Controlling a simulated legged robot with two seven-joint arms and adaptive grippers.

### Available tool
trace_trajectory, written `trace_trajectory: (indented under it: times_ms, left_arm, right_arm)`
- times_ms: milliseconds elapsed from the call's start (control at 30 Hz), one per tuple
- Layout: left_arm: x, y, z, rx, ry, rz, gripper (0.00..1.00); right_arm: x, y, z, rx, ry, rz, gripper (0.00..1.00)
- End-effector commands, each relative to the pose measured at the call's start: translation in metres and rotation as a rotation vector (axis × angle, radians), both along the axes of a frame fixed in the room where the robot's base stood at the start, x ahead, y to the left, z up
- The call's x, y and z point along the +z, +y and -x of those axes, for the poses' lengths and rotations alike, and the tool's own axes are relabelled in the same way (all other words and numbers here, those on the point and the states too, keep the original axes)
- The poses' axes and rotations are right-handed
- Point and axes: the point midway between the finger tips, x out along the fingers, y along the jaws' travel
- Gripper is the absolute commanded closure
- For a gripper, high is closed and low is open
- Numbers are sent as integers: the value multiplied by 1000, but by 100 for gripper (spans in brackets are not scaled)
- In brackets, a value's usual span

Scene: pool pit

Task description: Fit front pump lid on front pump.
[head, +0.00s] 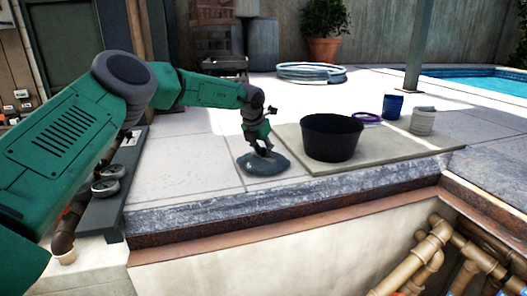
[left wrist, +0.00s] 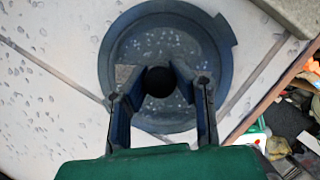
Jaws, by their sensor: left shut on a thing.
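The pump lid (head: 266,168), a round dark blue disc with a clear speckled middle, is at the paved deck near the pit edge. It also shows in the left wrist view (left wrist: 150,43), with a dark round knob at its centre and a tab on its rim. My left gripper (head: 263,151) points down over the lid. In the left wrist view its two fingers (left wrist: 158,82) are shut on the knob from both sides. I cannot tell whether the lid touches the paving. I cannot make out the front pump for certain. My right gripper is not in view.
A black bucket (head: 331,138) stands right of the lid on a flat slab (head: 392,150). A purple ring (head: 366,117), blue cup (head: 392,107) and grey container (head: 423,121) are beyond it. The pit with tan pipes (head: 428,248) lies in front. Paving left of the lid is clear.

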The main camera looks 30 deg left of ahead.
Motion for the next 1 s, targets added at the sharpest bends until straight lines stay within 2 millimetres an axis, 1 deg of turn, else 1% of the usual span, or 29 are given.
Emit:
trace_trajectory:
  times_ms: [200,233,267,600,833,900,1000]
  left_arm:
    - [-3,4,0,3,0,3,100]
    - [-3,4,1,2,1,3,70]
    - [-2,3,0,2,1,2,60]
    - [0,-4,0,1,3,-4,60]
    - [-1,1,0,2,2,1,60]
    - [2,1,1,1,1,2,60]
    - [13,2,5,2,-1,3,60]
  right_arm:
    - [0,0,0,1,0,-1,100]
    - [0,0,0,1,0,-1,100]
    - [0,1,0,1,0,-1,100]
    - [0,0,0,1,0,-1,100]
    - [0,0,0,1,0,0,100]
    - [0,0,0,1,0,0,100]
    - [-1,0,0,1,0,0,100]
